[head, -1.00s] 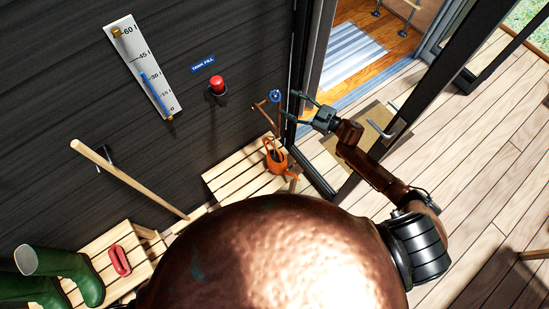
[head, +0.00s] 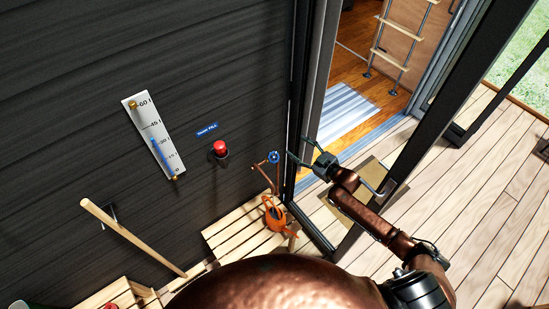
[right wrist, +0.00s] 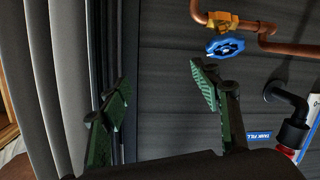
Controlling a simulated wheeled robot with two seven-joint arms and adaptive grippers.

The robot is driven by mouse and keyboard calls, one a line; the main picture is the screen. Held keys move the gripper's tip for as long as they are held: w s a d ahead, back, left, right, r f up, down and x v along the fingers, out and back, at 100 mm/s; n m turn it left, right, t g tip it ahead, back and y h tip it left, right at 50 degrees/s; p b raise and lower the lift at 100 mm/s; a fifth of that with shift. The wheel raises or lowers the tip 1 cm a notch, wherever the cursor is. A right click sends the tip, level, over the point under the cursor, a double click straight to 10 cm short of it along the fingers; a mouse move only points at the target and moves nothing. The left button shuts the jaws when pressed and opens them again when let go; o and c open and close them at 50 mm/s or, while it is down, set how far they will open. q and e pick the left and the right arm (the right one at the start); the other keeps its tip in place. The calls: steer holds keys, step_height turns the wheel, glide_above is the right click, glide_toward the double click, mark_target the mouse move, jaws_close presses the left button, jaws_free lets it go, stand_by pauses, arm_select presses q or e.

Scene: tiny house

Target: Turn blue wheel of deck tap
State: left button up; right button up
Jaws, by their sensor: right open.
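The blue wheel (head: 274,157) sits on the copper tap pipe (head: 265,166) at the dark wall, left of the door frame. In the right wrist view the blue wheel (right wrist: 226,48) hangs below a brass valve body (right wrist: 222,21), above and beyond the right-hand finger. My right gripper (head: 298,147) is open and empty, just right of the wheel and apart from it. Its two green-padded fingers (right wrist: 160,90) show in the right wrist view with dark wall and door frame between them. My left gripper is not in view.
The door frame (head: 307,110) stands close to my right gripper. An orange watering can (head: 273,214) stands on the slatted bench (head: 240,229) below the tap. Open decking lies to the right.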

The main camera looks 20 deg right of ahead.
mark_target(274, 157)
steer(key=s+a+f+n+g+y+p, duration=0.1)
steer(key=s+a+n+g+p, duration=0.1)
steer(key=s+a+g, duration=0.3)
steer(key=shift+t, duration=0.7)
steer(key=x, duration=0.9)
steer(key=shift+s+a+r, duration=0.15)
steer(key=shift+s+a, duration=0.1)
steer(key=shift+a, duration=0.15)
